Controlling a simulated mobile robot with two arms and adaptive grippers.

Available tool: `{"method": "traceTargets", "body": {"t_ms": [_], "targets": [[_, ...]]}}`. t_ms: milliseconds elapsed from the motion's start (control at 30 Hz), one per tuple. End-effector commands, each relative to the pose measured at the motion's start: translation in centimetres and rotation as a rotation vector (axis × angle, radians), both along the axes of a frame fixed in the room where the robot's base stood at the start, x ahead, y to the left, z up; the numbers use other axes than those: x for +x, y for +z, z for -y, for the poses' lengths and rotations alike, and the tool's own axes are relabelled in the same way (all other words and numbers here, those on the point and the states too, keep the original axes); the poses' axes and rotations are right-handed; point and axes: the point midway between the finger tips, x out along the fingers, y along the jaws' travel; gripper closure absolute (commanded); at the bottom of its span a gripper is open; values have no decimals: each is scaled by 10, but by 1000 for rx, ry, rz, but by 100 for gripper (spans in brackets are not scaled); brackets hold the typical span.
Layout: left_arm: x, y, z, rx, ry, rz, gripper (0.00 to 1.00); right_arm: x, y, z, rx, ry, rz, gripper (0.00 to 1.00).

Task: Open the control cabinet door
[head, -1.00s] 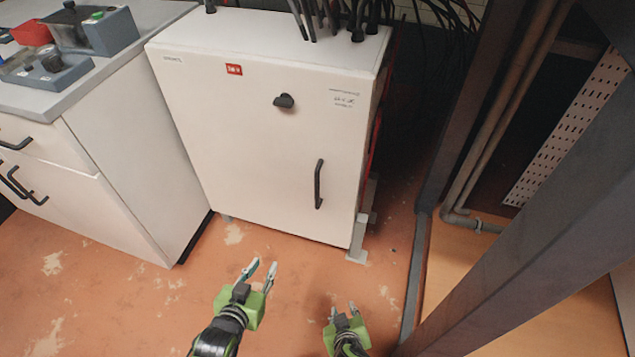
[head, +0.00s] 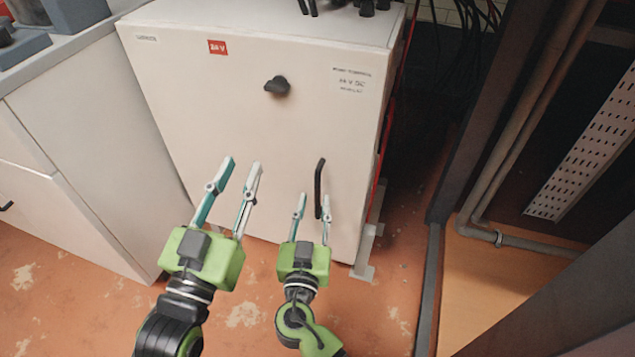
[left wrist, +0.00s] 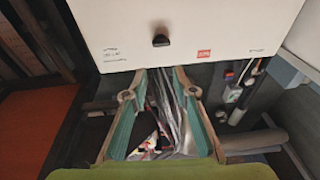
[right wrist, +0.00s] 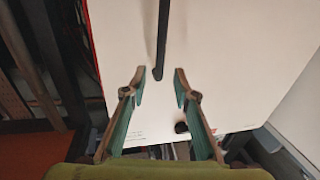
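The white control cabinet (head: 220,115) stands with its door shut, facing me. A black bar handle (head: 319,188) is upright on the right part of the door, and a black rotary knob (head: 277,86) sits higher up. My right gripper (head: 313,200) is open, its fingertips overlapping the lower part of the handle in the head view. In the right wrist view the handle (right wrist: 162,40) ends just beyond the gap between the open fingers, with nothing held. My left gripper (head: 242,164) is open and empty in front of the door's left-middle part. The knob (left wrist: 161,41) also shows in the left wrist view.
A white counter unit (head: 75,120) stands close on the left. A dark metal post (head: 432,270) and pipes (head: 520,110) are on the right. Cables rise from the cabinet top. The orange floor (head: 90,310) in front is clear.

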Motion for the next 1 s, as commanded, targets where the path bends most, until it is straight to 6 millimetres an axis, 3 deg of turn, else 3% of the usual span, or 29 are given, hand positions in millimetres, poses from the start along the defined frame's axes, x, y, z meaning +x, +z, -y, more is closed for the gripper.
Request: {"method": "traceTargets", "body": {"t_ms": [100, 333, 500, 767, 800, 900, 1000], "targets": [[-1, 3, 0, -6, -1, 19, 74, 27, 1, 3, -1, 0, 2, 73], [-3, 13, 1, -18, -3, 65, 74, 62, -1, 7, -1, 0, 0, 73], [-4, 16, 1, -21, -3, 79, 74, 73, -1, 9, -1, 0, -2, 73], [-4, 18, 1, -24, -5, 89, 74, 74, -1, 9, 0, 0, -2, 73], [-4, 18, 1, -24, -6, 89, 74, 74, -1, 9, 0, 0, -2, 76], [-4, 18, 2, -24, -6, 89, 74, 74, -1, 9, -1, 0, -2, 100], [-4, 19, 2, -24, -6, 88, 74, 74, -1, 9, -1, 0, -2, 100]]}}
